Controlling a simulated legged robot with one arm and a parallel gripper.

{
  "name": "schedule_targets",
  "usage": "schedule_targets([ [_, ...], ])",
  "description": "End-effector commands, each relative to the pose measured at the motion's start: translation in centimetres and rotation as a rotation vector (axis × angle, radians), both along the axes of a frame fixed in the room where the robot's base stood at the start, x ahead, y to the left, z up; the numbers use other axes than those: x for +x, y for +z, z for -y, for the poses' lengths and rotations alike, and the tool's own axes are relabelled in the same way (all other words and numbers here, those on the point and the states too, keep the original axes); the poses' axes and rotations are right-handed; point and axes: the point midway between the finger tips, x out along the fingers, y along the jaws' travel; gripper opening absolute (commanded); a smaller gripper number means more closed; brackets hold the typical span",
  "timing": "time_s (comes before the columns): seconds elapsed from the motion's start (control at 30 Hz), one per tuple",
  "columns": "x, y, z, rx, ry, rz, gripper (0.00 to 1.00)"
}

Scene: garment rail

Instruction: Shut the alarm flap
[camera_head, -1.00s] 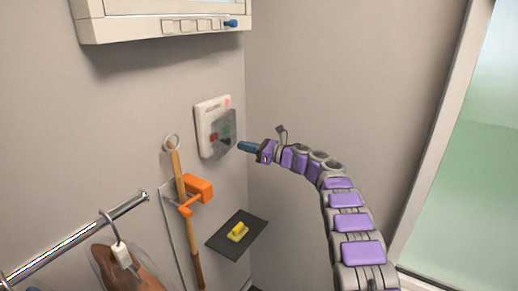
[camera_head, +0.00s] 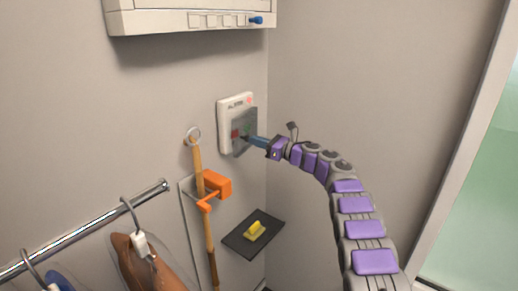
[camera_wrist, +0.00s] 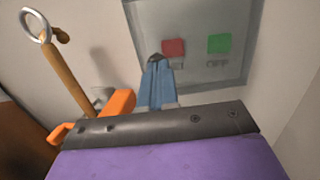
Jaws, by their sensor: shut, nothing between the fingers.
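The alarm unit (camera_head: 223,112) is a white box on the wall, left of the room corner. Its flap (camera_head: 250,119) is a grey see-through cover over the lower right of the box. In the wrist view the flap (camera_wrist: 200,73) lies before a red button and a green button marked OFF. My gripper (camera_head: 248,138) is shut and empty, with its blue fingertips at the flap's face. In the wrist view the fingertips (camera_wrist: 156,62) overlap the flap's lower left part. Whether they touch it, and any small gap behind the flap, I cannot tell.
A wooden pole with a ring (camera_head: 195,155) hangs in an orange holder (camera_head: 218,184) left of the alarm. A dark shelf (camera_head: 238,241) with a yellow item (camera_head: 255,231) is below. A metal rail (camera_head: 95,227) with garments is lower left. A white cabinet (camera_head: 150,22) is above.

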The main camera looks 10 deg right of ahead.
Motion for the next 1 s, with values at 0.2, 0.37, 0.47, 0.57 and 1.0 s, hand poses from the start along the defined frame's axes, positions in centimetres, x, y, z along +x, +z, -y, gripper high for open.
schedule_targets([
  [0.2,0.1,-0.7,-0.9,-0.001,-0.05,-0.002,0.0],
  [0.37,0.2,-0.7,-1.5,-0.003,-0.09,0.0,0.0],
  [0.47,0.3,-0.7,-2.0,-0.004,-0.122,-0.001,0.0],
  [0.57,0.4,-0.6,-2.6,-0.005,-0.155,0.0,0.0],
  [1.0,0.8,-0.4,-3.4,-0.002,-0.216,-0.005,0.0],
])
